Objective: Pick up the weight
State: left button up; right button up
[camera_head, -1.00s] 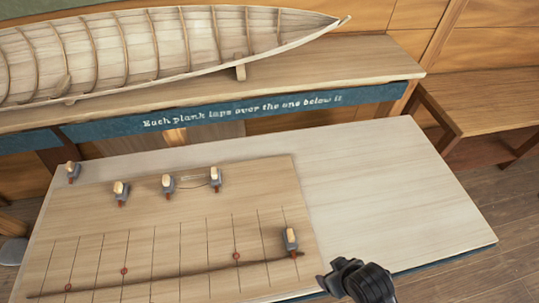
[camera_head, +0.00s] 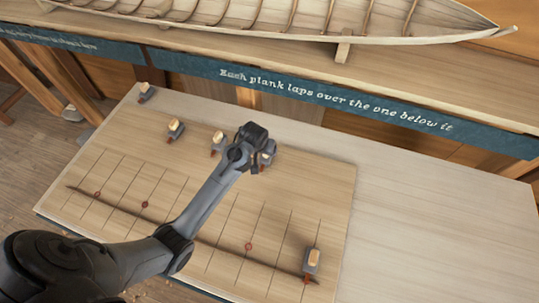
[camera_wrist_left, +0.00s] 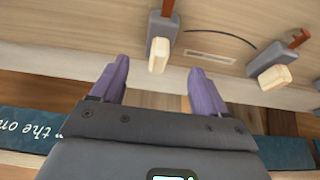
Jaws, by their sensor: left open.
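Several grey weights with cream tops and reddish tips sit on the wooden drawing board. In the head view a row along the far side shows a weight (camera_head: 175,129), a second (camera_head: 218,142) and a third (camera_head: 268,152), partly hidden by my left gripper (camera_head: 257,158). Another weight (camera_head: 311,260) sits at the near right, and one (camera_head: 146,92) at the far left corner. In the left wrist view my open gripper (camera_wrist_left: 160,67) has a weight (camera_wrist_left: 163,28) centred between its fingers; contact cannot be told. A neighbouring weight (camera_wrist_left: 272,66) is to the right.
The board (camera_head: 335,195) carries grid lines, red marks and a dark curved batten (camera_head: 215,245). The pale table (camera_head: 430,230) is clear on the right. A planked hull (camera_head: 300,18) rests on a bench behind, with a blue lettered strip (camera_head: 330,95).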

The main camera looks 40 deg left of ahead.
aim_at(266, 157)
pick_arm(q)
jog(key=shift+p+x, duration=0.35)
jog(key=shift+x, duration=3.9)
jog(key=shift+d+r, duration=0.1)
jog(key=shift+r, duration=0.05)
grip_shut()
